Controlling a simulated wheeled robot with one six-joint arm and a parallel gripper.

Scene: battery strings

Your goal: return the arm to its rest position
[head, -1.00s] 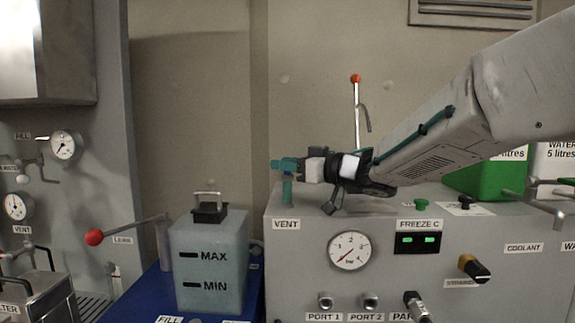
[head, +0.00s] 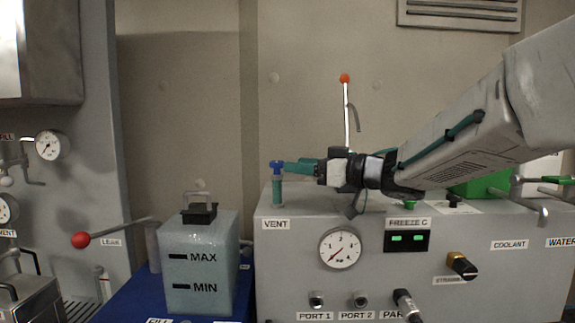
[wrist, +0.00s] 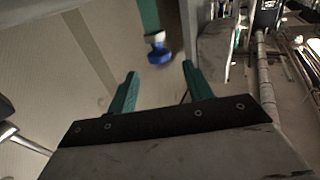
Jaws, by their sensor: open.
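My gripper (head: 302,167) has teal fingers and is beside the vent valve on top of the grey machine in the head view. In the wrist view my gripper (wrist: 160,85) is open, with nothing between its fingers. The vent valve has a blue cap (head: 277,166) on a teal stem (head: 278,190). The blue cap also shows in the wrist view (wrist: 159,53), beyond the fingertips and apart from them. My arm reaches in from the right above the machine.
The grey machine (head: 290,275) carries a gauge (head: 340,248) and a red-tipped lever (head: 345,78) behind my gripper. A MAX/MIN tank (head: 200,270) stands left on a blue surface. A red-knobbed leak lever (head: 81,240) is farther left. The wall space above the tank is clear.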

